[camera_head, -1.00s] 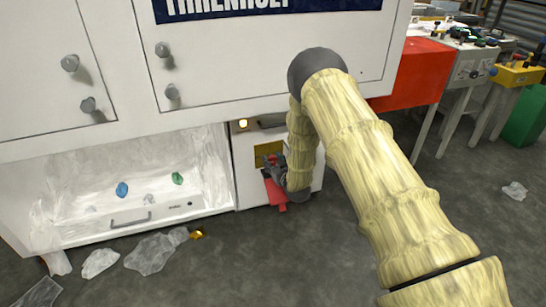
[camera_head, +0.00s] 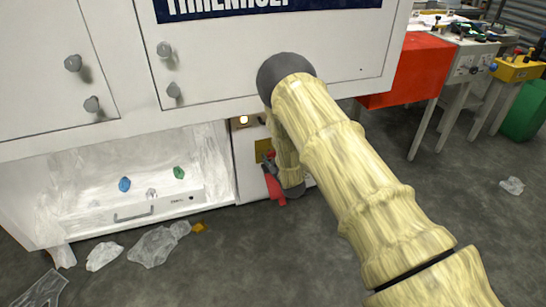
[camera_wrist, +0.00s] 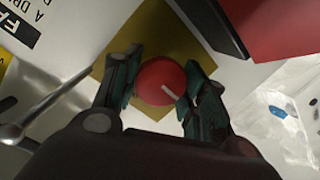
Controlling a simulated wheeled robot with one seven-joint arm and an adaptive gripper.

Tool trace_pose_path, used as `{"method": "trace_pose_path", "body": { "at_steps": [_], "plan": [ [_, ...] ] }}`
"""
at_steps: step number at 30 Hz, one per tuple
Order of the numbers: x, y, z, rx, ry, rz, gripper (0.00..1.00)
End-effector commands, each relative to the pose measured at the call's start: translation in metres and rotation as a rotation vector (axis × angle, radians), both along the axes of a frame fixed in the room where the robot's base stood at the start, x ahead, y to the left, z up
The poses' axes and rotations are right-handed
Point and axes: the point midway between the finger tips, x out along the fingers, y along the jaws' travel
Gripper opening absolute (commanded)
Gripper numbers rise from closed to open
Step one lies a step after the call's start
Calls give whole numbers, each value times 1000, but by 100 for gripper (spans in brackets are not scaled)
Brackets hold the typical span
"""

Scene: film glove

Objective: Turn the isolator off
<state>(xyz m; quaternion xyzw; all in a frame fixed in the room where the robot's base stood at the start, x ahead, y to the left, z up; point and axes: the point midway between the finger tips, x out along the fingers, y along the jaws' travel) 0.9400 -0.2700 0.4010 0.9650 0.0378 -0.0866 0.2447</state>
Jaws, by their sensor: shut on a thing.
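The isolator is a round red knob (camera_wrist: 158,80) with a short white mark, on a yellow plate (camera_wrist: 146,38). The mark slants down to the right in the wrist view. My gripper (camera_wrist: 162,84) has its green-padded fingers on either side of the knob and is shut on it. In the head view the yellow plate (camera_head: 262,146) shows on the low front panel of the white cabinet (camera_head: 240,85). There my arm hides most of the gripper and the knob.
A lit yellow lamp (camera_head: 243,120) sits above the plate, and a red flap (camera_head: 273,187) hangs low beside my wrist. An open bay (camera_head: 120,175) with plastic film lies left. Film scraps (camera_head: 152,248) litter the floor. A red box (camera_head: 405,72) stands right.

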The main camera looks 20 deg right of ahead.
Motion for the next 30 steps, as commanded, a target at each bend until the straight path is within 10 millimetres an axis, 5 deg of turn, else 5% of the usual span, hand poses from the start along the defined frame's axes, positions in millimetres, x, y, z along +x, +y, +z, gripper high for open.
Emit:
{"method": "trace_pose_path", "body": {
  "at_steps": [6, 7, 10, 22, 30],
  "plan": [
    [-1, -1, -1, -1, 3, -1, 19],
    [-1, -1, -1, -1, 3, -1, 46],
    [-1, -1, -1, 0, 2, -1, 64],
    [-3, 0, 0, 0, 1, 0, 65],
    [-38, -1, 6, 0, 3, -1, 65]
  ]
}}
